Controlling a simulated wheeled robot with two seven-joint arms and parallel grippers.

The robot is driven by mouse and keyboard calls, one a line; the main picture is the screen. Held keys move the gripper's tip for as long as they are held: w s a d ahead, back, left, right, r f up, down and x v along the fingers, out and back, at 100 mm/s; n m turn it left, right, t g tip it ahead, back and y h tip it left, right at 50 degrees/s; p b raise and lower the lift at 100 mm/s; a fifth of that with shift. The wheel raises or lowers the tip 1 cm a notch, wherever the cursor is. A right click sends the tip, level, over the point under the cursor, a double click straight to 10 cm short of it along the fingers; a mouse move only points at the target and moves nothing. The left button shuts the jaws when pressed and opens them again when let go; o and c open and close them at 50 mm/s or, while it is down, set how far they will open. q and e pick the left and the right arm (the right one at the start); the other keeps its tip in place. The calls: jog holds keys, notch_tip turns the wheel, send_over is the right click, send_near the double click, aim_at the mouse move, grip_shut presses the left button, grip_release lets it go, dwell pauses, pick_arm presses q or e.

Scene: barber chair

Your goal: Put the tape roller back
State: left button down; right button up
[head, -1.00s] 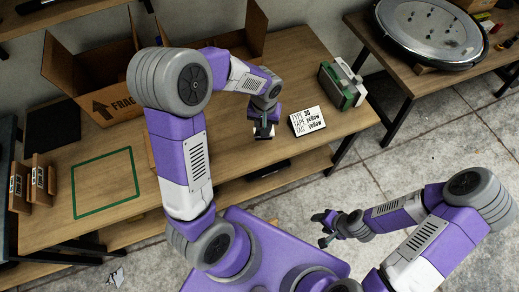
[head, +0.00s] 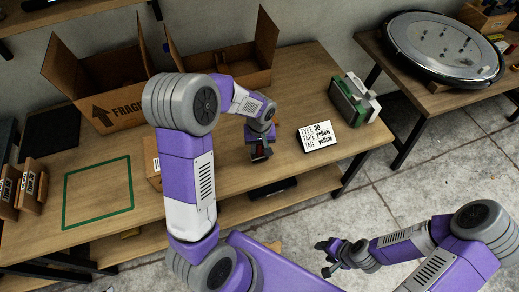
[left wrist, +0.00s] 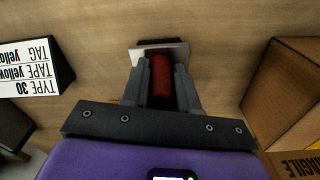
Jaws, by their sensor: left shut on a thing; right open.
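My left gripper (head: 260,153) is pointed down over the wooden table, left of the type and tape sign. In the left wrist view my left gripper (left wrist: 160,70) is shut on a red-handled tool (left wrist: 161,88), apparently the tape roller. A pale plate with a dark top edge shows at the tool's far end. The fingers hide its sides, and whether it touches the table is unclear. In the head view only a small dark and reddish part of it shows. My right gripper (head: 330,258) is open and empty over the floor, in front of the table.
A sign (head: 317,136) and a green-and-white device (head: 353,98) stand at the table's right. Open cardboard boxes (head: 105,112) stand at the back. A green outlined square (head: 98,193) on the table's left is empty. Small wooden holders (head: 32,186) stand at the left edge.

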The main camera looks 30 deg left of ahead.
pick_arm(q)
jog(key=shift+f, duration=0.65)
jog(key=shift+f, duration=0.15)
jog(key=c, duration=0.9)
grip_release()
jog(key=shift+o, duration=0.2)
jog(key=shift+r, duration=0.25)
jog(key=r+p, duration=0.1)
jog(key=r, duration=0.5)
jog(key=r+p, duration=0.2)
jog(key=r, duration=0.4)
jog(key=shift+s+d, duration=0.15)
jog(key=shift+s, duration=0.05)
